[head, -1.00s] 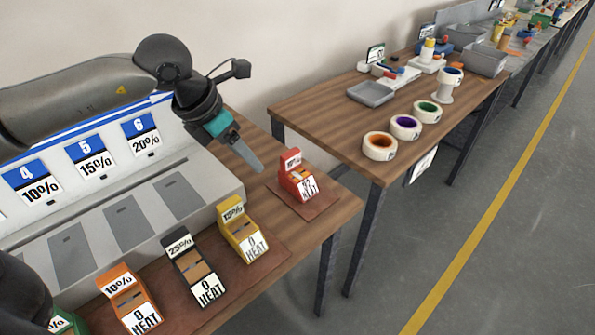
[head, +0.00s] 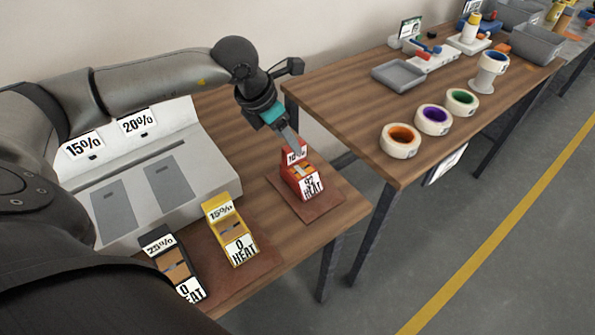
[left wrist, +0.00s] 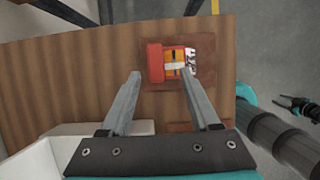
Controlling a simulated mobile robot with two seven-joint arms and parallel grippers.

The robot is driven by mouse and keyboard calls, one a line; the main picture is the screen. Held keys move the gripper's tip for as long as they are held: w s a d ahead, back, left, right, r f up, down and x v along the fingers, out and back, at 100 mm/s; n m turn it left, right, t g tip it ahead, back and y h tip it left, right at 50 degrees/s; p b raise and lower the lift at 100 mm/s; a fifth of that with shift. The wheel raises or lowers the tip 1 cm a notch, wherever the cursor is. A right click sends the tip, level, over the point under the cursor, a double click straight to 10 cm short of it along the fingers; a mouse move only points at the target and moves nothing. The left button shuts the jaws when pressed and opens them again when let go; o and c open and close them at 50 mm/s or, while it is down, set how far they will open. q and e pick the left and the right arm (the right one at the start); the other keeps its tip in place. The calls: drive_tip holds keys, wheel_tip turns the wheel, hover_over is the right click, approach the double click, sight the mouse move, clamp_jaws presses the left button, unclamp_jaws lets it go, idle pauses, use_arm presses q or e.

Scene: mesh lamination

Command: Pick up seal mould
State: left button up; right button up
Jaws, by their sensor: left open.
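No object carries a readable name as the seal mould. A small red box-like block (head: 303,182) with a white lettered front stands upright on a brown mat (head: 321,206) near the table's right end. My left gripper (head: 296,150) is at its back edge, pointing down and overlapping its top in the head view. In the left wrist view the open left gripper (left wrist: 161,73) has its right finger overlapping the red block (left wrist: 156,62), and its left finger is to the left of it. Whether they touch cannot be told.
A yellow block (head: 221,213) and a dark block (head: 158,246) stand left of the red one. A grey panelled stand (head: 140,165) is behind them. A second table (head: 345,105) with tape rolls (head: 401,141) is to the right, across a gap.

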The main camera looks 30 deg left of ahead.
sight(302, 169)
use_arm(q)
drive_tip(key=shift+w+a+x, duration=0.1)
drive_tip(key=shift+a+x, duration=0.05)
drive_tip(key=shift+x, duration=1.4)
drive_tip(key=shift+w+a+x, duration=0.15)
drive_tip(key=shift+x, duration=1.4)
drive_tip(key=shift+c, duration=0.4)
clamp_jaws()
drive_tip(key=shift+r, duration=0.1)
